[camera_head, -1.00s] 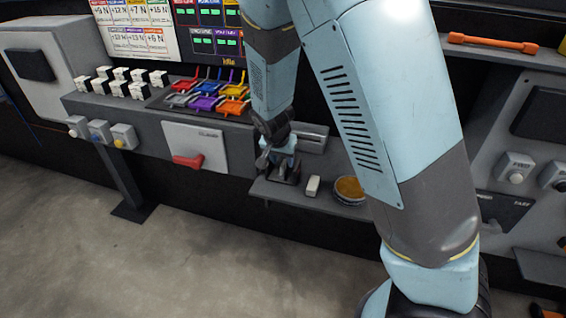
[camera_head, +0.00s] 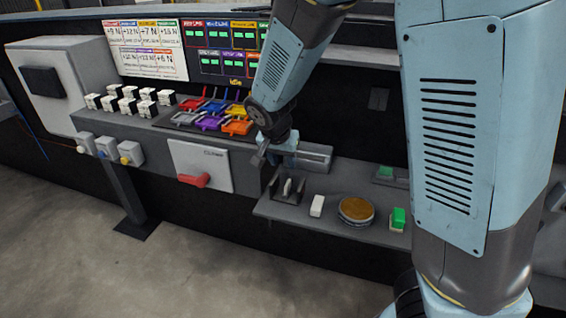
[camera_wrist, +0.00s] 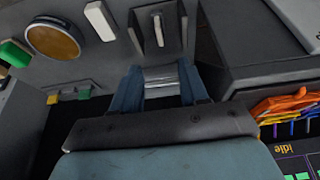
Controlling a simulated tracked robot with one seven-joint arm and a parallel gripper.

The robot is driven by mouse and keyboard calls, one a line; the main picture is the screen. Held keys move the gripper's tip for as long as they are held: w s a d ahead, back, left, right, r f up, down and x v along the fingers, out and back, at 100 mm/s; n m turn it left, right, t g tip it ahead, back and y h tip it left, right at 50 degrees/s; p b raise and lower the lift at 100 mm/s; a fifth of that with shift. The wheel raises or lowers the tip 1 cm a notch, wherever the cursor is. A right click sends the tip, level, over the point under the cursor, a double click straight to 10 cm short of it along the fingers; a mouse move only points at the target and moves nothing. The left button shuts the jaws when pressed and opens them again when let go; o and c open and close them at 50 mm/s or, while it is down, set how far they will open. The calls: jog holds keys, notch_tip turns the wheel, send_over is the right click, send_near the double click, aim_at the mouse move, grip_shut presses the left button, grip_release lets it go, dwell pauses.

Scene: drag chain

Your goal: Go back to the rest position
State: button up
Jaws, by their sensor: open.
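My gripper (camera_head: 278,154) hangs at the end of my arm above the back of the low grey shelf (camera_head: 270,208), just behind a small dark holder with upright pieces (camera_head: 286,190). In the wrist view my gripper (camera_wrist: 160,85) shows two blue fingers spread apart. A grey metallic bar (camera_wrist: 161,76) shows between them, and I cannot tell whether the fingers touch it. The holder also shows beyond the fingertips in the wrist view (camera_wrist: 158,35). I see no object held. No marker for a rest position is visible.
On the shelf stand a white block (camera_head: 317,206), a round tin with a brown top (camera_head: 357,210) and a green block (camera_head: 398,218). Left are a panel with a red handle (camera_head: 196,180) and colored clips (camera_head: 211,122). Open floor (camera_head: 60,240) lies in front.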

jog(key=shift+d, duration=0.1)
jog(key=s+d+r+n+y, duration=0.1)
jog(key=s+d+r, duration=0.5)
jog(key=d+r, duration=0.3)
jog(key=s+d+r+n+y, duration=0.1)
jog(key=s+d+r+y, duration=0.1)
jog(key=s+d+r, duration=0.7)
jog(key=s+d+r+n+t+h, duration=0.1)
jog(key=s+d+n, duration=0.1)
jog(key=s+d, duration=0.2)
jog(key=shift+s, duration=0.8)
